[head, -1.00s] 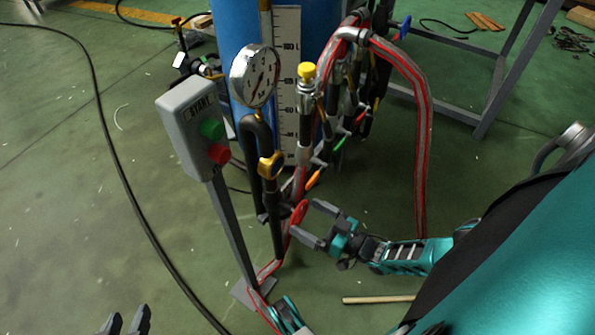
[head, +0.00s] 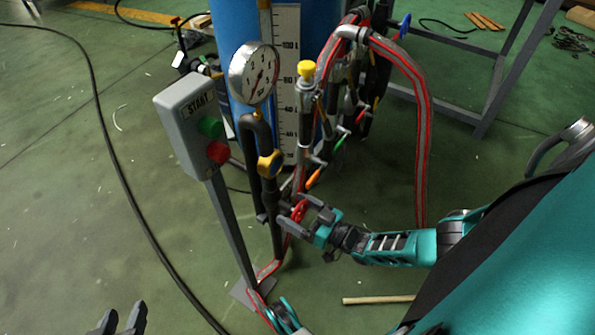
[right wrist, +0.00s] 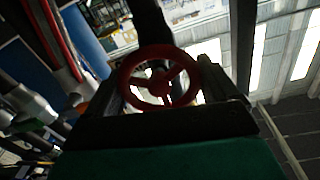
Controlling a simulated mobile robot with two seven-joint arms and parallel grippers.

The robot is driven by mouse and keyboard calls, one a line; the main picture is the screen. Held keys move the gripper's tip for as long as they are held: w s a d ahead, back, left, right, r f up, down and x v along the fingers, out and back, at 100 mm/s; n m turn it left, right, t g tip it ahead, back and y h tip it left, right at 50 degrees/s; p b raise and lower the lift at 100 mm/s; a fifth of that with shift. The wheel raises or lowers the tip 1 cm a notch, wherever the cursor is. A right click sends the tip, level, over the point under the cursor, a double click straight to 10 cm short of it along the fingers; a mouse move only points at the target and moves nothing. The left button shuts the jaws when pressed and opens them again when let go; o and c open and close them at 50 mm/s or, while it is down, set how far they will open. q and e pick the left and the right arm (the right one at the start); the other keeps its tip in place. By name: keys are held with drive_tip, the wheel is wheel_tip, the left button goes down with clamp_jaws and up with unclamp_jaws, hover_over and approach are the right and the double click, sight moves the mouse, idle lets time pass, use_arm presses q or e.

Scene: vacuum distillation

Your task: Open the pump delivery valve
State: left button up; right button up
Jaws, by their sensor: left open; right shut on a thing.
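A red handwheel valve (head: 299,211) sits low on the pipework, below the yellow fitting and right of the black pipe. My right gripper (head: 293,214) is shut on the red handwheel; its fingers lie on either side of the wheel and partly hide it in the head view. In the right wrist view the red handwheel (right wrist: 160,78) stands between the two dark fingers, its spokes and hub visible. My left gripper (head: 122,318) is open and empty at the bottom left, over the floor, far from the valve.
A grey START box (head: 186,120) with green and red buttons stands on a post left of the pipes. A pressure gauge (head: 253,72) and a blue tank (head: 240,20) are behind. Hoses with coloured valves hang to the right. A wooden stick (head: 378,300) lies on the floor.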

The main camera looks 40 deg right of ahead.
drive_tip(key=shift+c, duration=0.7)
